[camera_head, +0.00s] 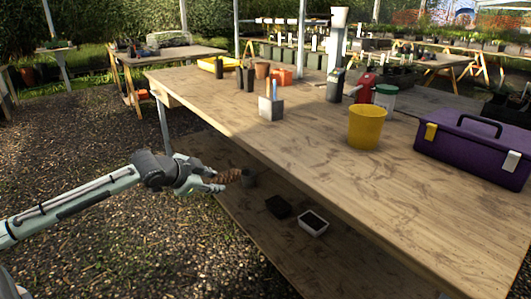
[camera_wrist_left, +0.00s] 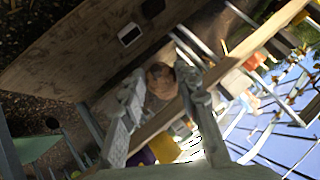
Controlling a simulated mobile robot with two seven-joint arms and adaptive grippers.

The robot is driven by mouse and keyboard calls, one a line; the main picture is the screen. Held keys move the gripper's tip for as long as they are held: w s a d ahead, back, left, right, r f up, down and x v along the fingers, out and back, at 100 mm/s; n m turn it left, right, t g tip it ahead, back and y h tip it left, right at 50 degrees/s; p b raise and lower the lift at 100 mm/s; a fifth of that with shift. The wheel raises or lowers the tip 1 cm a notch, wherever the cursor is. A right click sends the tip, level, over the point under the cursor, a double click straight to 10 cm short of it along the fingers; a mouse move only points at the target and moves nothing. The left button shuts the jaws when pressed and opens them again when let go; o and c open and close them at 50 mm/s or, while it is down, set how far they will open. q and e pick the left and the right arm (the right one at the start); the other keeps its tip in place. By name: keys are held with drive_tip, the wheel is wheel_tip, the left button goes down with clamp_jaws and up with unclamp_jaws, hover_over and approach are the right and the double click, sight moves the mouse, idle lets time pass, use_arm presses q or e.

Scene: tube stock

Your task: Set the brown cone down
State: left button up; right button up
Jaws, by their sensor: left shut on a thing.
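The brown cone (camera_head: 229,175) is held in my left gripper (camera_head: 214,180), below the level of the table top and near the front edge of the lower shelf (camera_head: 265,240). In the left wrist view the cone's round brown end (camera_wrist_left: 160,79) shows between the two fingers of my left gripper (camera_wrist_left: 160,92). Whether the cone touches the shelf or the pot I cannot tell. My right gripper is not in view.
A black tray (camera_head: 278,207) and a white tray (camera_head: 313,222) sit on the lower shelf under the wooden table (camera_head: 300,155). A yellow bucket (camera_head: 366,127) and a purple toolbox (camera_head: 472,150) stand on the table top. The shelf between pot and table leg looks bare.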

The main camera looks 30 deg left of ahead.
use_arm(q)
drive_tip(key=shift+w+a+r, duration=0.2)
drive_tip(key=shift+w+r, duration=0.15)
drive_tip(key=shift+r, duration=0.2)
drive_tip(key=shift+w+a+r, duration=0.15)
drive_tip(key=shift+w+r, duration=0.2)
drive_tip(key=shift+r, duration=0.15)
drive_tip(key=shift+w+r, duration=0.75)
drive_tip(key=shift+r, duration=0.3)
drive_tip(key=shift+w+r, duration=0.75)
drive_tip(key=shift+r, duration=0.25)
drive_tip(key=w+d+r, duration=0.6)
drive_tip(key=w+r, duration=0.2)
drive_tip(key=r, duration=0.1)
drive_tip(key=shift+r, duration=0.35)
